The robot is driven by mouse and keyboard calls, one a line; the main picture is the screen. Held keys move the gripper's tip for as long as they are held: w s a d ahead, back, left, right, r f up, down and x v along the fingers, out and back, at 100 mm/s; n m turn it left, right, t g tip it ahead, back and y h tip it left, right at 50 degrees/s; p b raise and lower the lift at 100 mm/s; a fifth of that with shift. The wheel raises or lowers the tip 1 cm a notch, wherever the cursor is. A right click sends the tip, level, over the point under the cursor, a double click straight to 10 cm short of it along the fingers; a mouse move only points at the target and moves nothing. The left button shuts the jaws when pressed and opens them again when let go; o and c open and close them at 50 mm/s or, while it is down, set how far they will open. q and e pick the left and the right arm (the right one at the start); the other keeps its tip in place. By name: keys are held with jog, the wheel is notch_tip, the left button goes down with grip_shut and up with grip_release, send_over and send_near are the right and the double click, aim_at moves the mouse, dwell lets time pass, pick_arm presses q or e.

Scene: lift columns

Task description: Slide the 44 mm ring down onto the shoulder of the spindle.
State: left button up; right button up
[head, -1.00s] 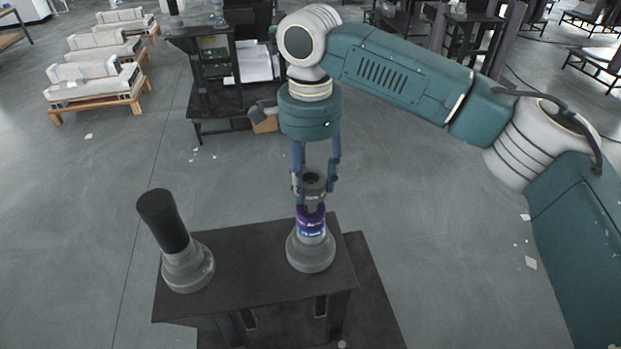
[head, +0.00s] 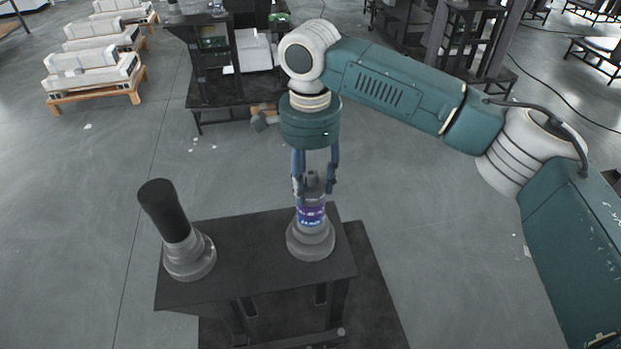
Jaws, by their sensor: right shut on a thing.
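The spindle stands upright at the right of a dark table, with a wide grey stepped base (head: 310,240) and a purple-blue glowing band (head: 311,214) above it. My right gripper (head: 315,187) points straight down over the spindle. It is shut on a small grey ring (head: 313,190), whose edges are partly hidden by the fingers. The ring is in line with the spindle, just above the glowing band. I cannot tell how far the ring is around the spindle or whether it touches the shoulder. My left gripper is not in view.
A second grey base (head: 189,257) with a leaning black cylinder (head: 164,211) stands at the left of the dark table (head: 255,265). The tabletop between the two bases is clear. Shelving (head: 235,95) and pallets (head: 95,96) stand farther back on the floor.

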jog(key=o, duration=1.4)
jog(key=shift+o, duration=0.2)
jog(key=shift+r, duration=0.1)
notch_tip(320, 180, up, 12)
jog(key=shift+f, duration=0.1)
